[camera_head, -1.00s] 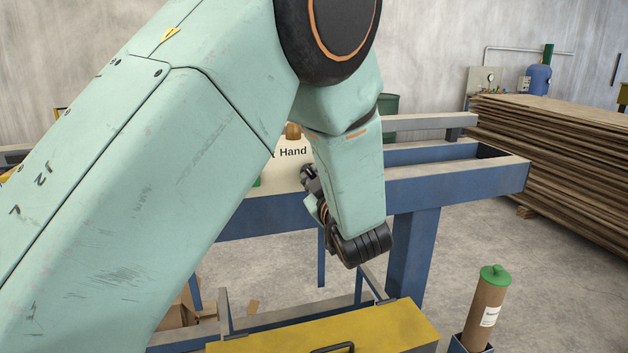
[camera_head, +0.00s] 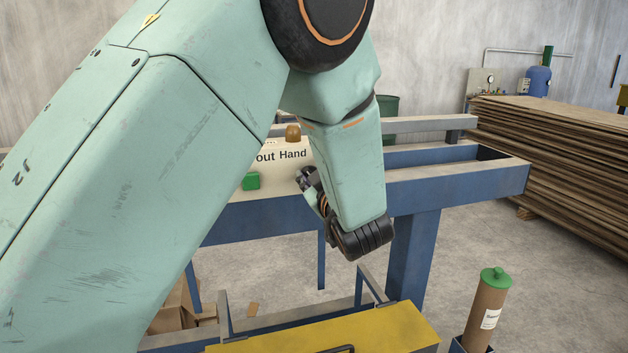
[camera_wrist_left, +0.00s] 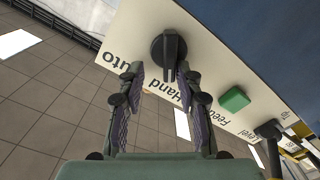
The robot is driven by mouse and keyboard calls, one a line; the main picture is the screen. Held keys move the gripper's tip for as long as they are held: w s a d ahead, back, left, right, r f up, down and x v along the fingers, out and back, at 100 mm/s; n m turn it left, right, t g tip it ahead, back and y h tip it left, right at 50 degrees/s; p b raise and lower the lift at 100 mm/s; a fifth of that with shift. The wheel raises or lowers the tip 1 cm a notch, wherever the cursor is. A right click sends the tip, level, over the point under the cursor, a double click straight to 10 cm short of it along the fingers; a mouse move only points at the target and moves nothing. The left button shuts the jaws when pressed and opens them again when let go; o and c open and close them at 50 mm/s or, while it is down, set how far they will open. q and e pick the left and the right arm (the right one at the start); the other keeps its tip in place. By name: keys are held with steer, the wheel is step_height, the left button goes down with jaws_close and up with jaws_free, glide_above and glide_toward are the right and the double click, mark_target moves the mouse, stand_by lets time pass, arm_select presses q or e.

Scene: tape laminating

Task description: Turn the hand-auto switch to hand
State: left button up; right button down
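The hand-auto switch is a black rotary knob (camera_wrist_left: 167,47) on a cream panel (camera_wrist_left: 205,55) in the left wrist view. Its grip bar runs down the picture, near the printed words "Auto" and "Hand"; I cannot tell which one it is set to. My left gripper (camera_wrist_left: 160,76) is open, one fingertip on each side of the bar's lower end; contact is not clear. In the head view my left gripper (camera_head: 308,182) is small and partly hidden by its wrist, in front of the panel (camera_head: 280,175). My right gripper is not in view.
A green button (camera_wrist_left: 234,99) sits beside the switch, with another black knob (camera_wrist_left: 268,130) farther along. An amber lamp (camera_head: 293,133) stands on the panel. A blue frame (camera_head: 455,180), a yellow box (camera_head: 380,330) and a brown tube with green cap (camera_head: 487,305) surround the arm.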

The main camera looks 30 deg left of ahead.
arm_select(q)
step_height(320, 180, up, 8)
steer(key=shift+r, duration=0.15)
steer(key=shift+w, duration=0.1)
